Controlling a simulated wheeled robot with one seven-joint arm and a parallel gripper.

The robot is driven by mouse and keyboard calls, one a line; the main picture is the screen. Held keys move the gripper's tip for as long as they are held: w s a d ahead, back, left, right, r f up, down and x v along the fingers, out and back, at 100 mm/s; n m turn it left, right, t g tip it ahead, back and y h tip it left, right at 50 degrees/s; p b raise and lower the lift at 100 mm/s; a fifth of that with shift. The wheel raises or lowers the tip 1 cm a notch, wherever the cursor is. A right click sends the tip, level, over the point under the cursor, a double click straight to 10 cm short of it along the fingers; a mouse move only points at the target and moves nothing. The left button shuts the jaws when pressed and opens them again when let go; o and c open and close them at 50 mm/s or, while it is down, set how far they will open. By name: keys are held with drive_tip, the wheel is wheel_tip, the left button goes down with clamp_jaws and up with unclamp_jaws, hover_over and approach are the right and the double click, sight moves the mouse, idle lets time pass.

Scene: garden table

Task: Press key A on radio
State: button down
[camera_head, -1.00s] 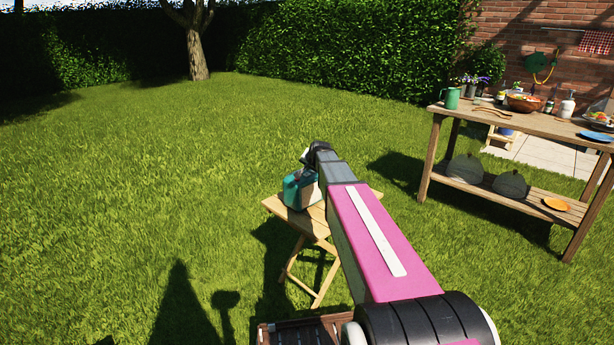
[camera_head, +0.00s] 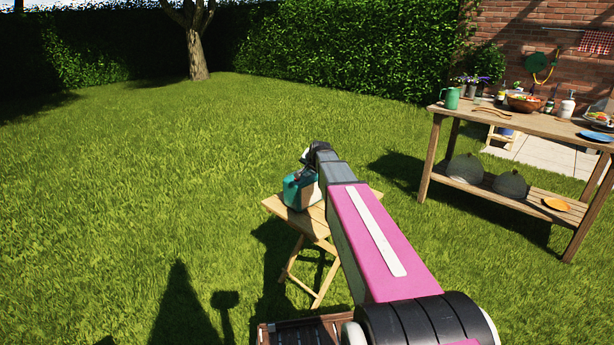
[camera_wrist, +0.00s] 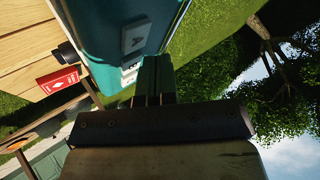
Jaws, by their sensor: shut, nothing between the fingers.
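The teal radio (camera_head: 294,192) stands on a small wooden folding table (camera_head: 312,222), partly hidden by my arm in the head view. In the wrist view the radio (camera_wrist: 105,35) fills the upper middle, turned on its side in the picture. I cannot read the marks surely. My gripper (camera_wrist: 153,62) is shut and empty, its tips close to the radio beside the lower keys. I cannot tell whether they touch it.
A red item with a white mark (camera_wrist: 58,82) is beside the radio in the wrist view. A long wooden table (camera_head: 545,126) with bowls and bottles stands at the right. Open lawn (camera_head: 130,180) lies left of the small table.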

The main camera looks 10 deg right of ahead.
sight(308, 174)
drive_tip(key=shift+f, duration=0.15)
drive_tip(key=shift+f, duration=0.3)
drive_tip(key=shift+f, duration=0.35)
idle(1.0)
drive_tip(key=shift+r, duration=0.8)
drive_tip(key=shift+r, duration=2.5)
drive_tip(key=shift+s, duration=0.1)
